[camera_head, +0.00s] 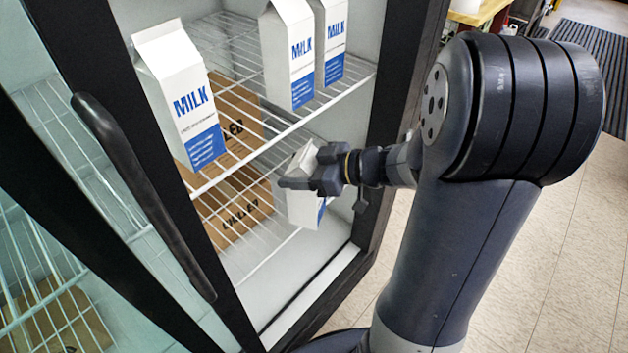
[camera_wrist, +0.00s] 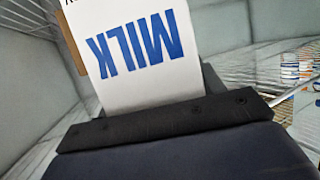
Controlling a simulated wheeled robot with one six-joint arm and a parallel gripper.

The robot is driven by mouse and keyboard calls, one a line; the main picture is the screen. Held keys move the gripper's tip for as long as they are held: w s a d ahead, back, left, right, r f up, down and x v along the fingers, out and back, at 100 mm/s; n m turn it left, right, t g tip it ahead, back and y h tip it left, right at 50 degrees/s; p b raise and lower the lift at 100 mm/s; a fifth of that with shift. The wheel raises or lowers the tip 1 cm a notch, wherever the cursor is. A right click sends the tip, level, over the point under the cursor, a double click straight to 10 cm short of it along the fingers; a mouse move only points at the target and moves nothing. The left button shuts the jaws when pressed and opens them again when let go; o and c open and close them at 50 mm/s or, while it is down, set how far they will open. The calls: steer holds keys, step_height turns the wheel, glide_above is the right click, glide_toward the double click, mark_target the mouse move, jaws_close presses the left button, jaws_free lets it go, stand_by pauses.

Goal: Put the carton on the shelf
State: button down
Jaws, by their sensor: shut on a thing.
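My gripper (camera_head: 318,172) is shut on a milk carton (camera_head: 303,209) inside the open fridge, below the upper wire shelf. The carton is white with a blue lower part and tilts slightly in the head view. The gripper and its fingers hide part of its top. In the wrist view the held carton (camera_wrist: 138,50) shows its blue MILK print upside down, beyond the dark gripper body. The upper wire shelf (camera_head: 262,129) carries other milk cartons. A lower wire shelf (camera_head: 262,258) lies beneath the held carton; I cannot tell whether the carton touches it.
One carton (camera_head: 178,95) stands at the upper shelf's left front, and two more (camera_head: 288,58) (camera_head: 331,40) stand to the right. The black door frame and handle (camera_head: 140,190) border the left; the right frame (camera_head: 395,110) is close to my arm.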

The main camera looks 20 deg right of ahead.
steer(key=w+a+b, duration=0.2)
steer(key=w+a, duration=0.5)
steer(key=w, duration=0.3)
step_height(320, 180, down, 7)
steer(key=b, duration=0.2)
steer(key=shift+w+r+b, duration=0.15)
steer(key=shift+w+b, duration=0.15)
steer(key=shift+w, duration=0.05)
steer(key=shift+a+f, duration=0.1)
steer(key=shift+f, duration=0.1)
steer(key=shift+c, duration=1.6)
jaws_free()
steer(key=shift+f, duration=0.1)
steer(key=p+v, duration=0.2)
steer(key=v, duration=1)
steer(key=shift+p, duration=0.35)
